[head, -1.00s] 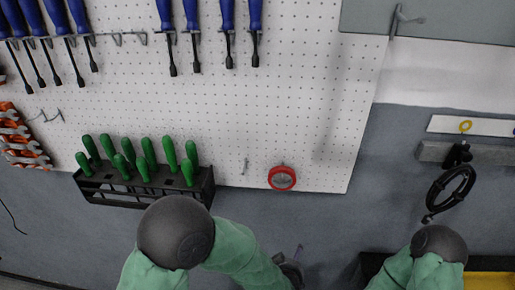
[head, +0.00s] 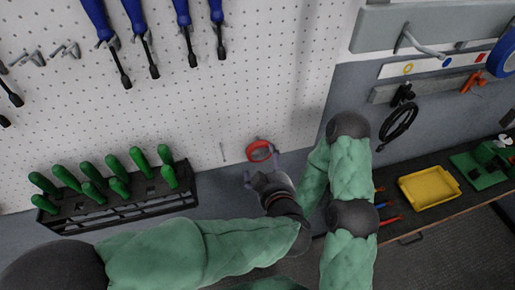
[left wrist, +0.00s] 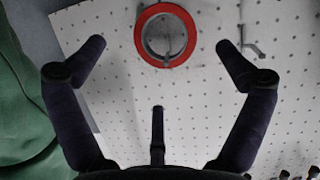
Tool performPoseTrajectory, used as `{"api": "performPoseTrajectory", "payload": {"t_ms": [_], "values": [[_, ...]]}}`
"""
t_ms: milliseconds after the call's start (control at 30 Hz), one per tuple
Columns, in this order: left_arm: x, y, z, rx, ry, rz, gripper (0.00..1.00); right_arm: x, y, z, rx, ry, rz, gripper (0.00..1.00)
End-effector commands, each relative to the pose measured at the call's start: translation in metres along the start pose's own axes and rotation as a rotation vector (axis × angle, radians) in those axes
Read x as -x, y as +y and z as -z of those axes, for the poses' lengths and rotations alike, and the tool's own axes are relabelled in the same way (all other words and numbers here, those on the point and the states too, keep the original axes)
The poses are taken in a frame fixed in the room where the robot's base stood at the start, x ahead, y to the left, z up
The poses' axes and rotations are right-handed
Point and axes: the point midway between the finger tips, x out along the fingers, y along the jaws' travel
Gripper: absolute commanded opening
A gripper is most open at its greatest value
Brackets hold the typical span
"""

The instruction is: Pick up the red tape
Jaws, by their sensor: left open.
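The red tape (head: 259,151) is a ring hanging on a hook near the bottom edge of the white pegboard. In the left wrist view the red tape (left wrist: 166,35) faces me at the top middle, with the pegboard showing through its hole. My left gripper (head: 261,169) is open and empty just below and in front of the tape. In the left wrist view its two side fingers are spread to either side below the ring, with a third finger beneath; none is seen touching it. I do not see my right gripper; green arm links of mine stand right of the tape.
A black rack (head: 118,209) of green-handled screwdrivers is on the pegboard at left. Blue-handled tools (head: 142,38) hang above. An empty hook (head: 222,152) is left of the tape. At right are a black cable coil (head: 398,122) and a bench with a yellow tray (head: 429,187).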

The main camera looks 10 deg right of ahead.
Motion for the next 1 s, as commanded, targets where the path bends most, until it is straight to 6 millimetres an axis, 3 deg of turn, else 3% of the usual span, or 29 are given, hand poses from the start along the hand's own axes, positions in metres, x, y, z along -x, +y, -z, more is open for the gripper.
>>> {"api": "performPoseTrajectory", "payload": {"t_ms": [333,600,967,1000], "values": [[-0.029,-0.002,-0.002,0.000,-0.002,0.002,1.00,0.002,-0.001,0.000,0.001,0.000,0.000,0.54],[-0.065,-0.004,-0.007,0.002,-0.001,0.002,1.00,0.005,-0.002,0.000,0.001,0.001,0.000,0.54],[-0.073,-0.004,-0.007,0.001,0.000,-0.001,1.00,0.005,-0.002,0.000,0.001,0.001,0.000,0.54],[-0.073,-0.004,-0.007,0.001,0.000,-0.001,0.89,0.005,-0.002,0.000,0.001,0.001,0.000,0.54]]}}
